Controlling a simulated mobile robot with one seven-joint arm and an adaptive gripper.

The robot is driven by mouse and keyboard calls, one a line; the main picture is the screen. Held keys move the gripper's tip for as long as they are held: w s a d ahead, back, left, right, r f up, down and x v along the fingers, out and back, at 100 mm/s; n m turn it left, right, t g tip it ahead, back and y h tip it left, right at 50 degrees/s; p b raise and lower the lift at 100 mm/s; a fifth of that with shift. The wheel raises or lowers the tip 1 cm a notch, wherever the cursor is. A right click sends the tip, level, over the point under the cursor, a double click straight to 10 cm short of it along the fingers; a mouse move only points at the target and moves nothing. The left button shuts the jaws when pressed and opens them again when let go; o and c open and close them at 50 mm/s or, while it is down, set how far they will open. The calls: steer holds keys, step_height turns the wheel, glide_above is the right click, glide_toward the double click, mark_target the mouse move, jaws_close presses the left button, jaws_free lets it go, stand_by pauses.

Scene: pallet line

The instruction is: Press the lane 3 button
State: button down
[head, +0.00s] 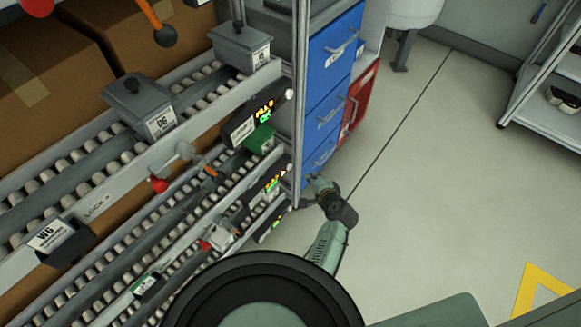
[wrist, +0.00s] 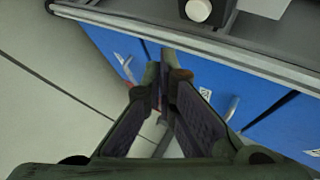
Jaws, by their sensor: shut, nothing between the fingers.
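Several dark display boxes with lit orange and green marks sit at the right ends of the roller lanes in the head view: an upper one (head: 266,107), a middle one (head: 273,179) and a lower one (head: 271,220). I cannot read which is lane 3. In the wrist view a round white button-like knob (wrist: 198,10) on a dark box shows at the top edge, beyond my fingertips. My gripper (wrist: 165,75) is shut and empty, apart from the knob, over the blue drawer fronts. In the head view my gripper (head: 318,183) is small, beside the rack post.
Grey lidded bins, one marked D6 (head: 137,103), sit on the lanes. A white shelf (head: 548,100) stands at the right. The floor between is clear.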

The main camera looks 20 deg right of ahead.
steer(key=shift+w+a, duration=0.65)
steer(key=shift+w, duration=0.2)
steer(key=shift+w+a, duration=0.65)
steer(key=shift+w, duration=0.15)
steer(key=shift+w+a+p, duration=0.25)
steer(key=shift+w+p, duration=0.1)
steer(key=shift+w+a, duration=0.3)
steer(key=shift+w, duration=0.05)
stand_by(1.1)
steer(key=shift+s, duration=0.1)
steer(key=shift+s+d, duration=0.55)
steer(key=shift+s, duration=0.05)
steer(key=shift+s+d, duration=0.8)
steer(key=shift+s, duration=0.2)
steer(key=shift+s+d, duration=0.75)
steer(key=shift+s, duration=0.25)
